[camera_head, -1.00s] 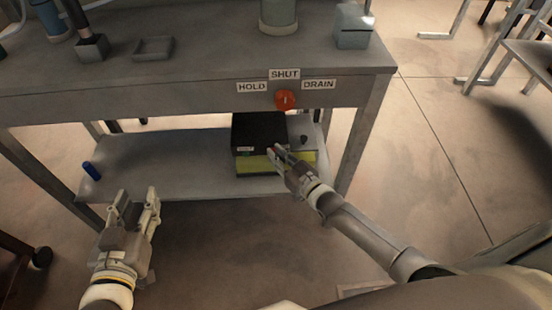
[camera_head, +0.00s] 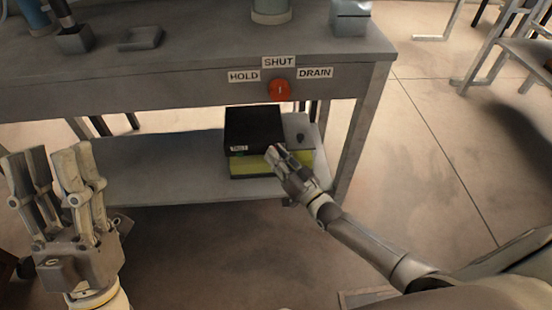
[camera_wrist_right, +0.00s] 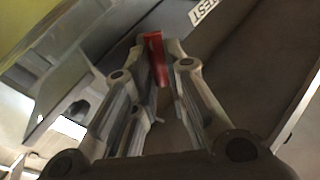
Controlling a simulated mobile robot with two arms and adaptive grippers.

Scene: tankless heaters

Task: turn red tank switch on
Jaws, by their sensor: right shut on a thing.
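A round red knob (camera_head: 279,90) sits on the bench's front edge, under a SHUT label and between HOLD and DRAIN labels. A black box (camera_head: 253,127) with a small label stands on the lower shelf. My right gripper (camera_head: 275,153) is at the box's front right. In the right wrist view, its fingers (camera_wrist_right: 160,50) are shut on a narrow red piece (camera_wrist_right: 157,58), beside a dark surface with a label reading TEST (camera_wrist_right: 208,8). The fingers hide part of the red piece. My left gripper (camera_head: 50,158) is open and empty at the left, away from the knob and box.
The grey bench (camera_head: 160,88) has its lower shelf (camera_head: 170,165) behind my grippers. A yellow-sided block (camera_head: 250,166) lies under the black box. A tray (camera_head: 140,38) and a grey container (camera_head: 350,18) stand on top.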

